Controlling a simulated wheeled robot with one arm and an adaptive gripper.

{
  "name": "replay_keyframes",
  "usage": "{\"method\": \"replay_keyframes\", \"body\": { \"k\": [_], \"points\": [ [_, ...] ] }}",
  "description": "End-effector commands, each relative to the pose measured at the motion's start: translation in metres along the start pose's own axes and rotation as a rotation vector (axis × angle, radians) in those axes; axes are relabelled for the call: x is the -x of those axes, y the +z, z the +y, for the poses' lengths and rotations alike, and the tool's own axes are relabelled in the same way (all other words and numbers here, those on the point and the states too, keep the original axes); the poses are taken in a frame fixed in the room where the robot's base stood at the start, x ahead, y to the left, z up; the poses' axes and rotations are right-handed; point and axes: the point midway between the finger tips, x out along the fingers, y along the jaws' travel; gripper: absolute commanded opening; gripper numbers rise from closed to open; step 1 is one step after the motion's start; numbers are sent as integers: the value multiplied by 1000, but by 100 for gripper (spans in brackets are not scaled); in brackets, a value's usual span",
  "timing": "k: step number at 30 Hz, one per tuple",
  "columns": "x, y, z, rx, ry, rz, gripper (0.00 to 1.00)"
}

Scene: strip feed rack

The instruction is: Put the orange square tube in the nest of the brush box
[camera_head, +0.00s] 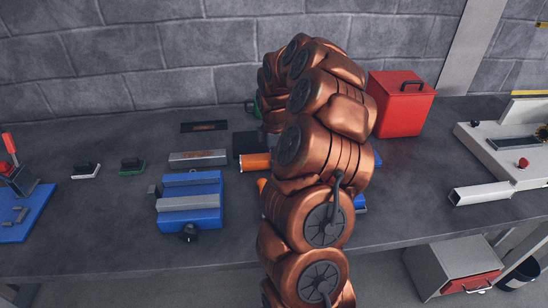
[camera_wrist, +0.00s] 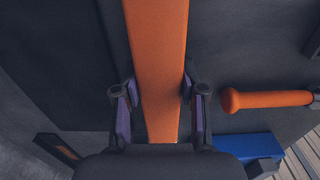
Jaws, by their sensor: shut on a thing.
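The orange square tube (camera_wrist: 158,60) is long and runs up from between the fingers to the top edge of the wrist view. My gripper (camera_wrist: 160,108) is shut on it near its lower end, one finger on each side. In the head view my arm hides the gripper and most of what lies behind it. An orange piece (camera_head: 255,161) shows left of the arm; I cannot tell for sure that it is the tube. A pale station (camera_head: 470,140) with a dark brush-like strip (camera_head: 515,143) stands at the right; whether it is the brush box is unclear.
An orange handle (camera_wrist: 265,99) lies right of the tube. A blue vice-like block (camera_head: 190,203), a grey bar (camera_head: 198,158) and a red box (camera_head: 401,104) stand on the dark bench. A pale square tube (camera_head: 485,193) sits at the station's front.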

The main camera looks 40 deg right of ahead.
Motion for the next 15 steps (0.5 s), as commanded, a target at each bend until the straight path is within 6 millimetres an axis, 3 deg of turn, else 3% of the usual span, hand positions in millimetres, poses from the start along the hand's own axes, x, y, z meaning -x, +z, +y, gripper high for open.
{"method": "replay_keyframes", "body": {
  "k": [8,9,15],
  "points": [
    [-3,0,0,0,1,0,0],
    [-3,0,0,0,1,0,44],
    [-2,0,0,0,1,0,65]
  ]
}}
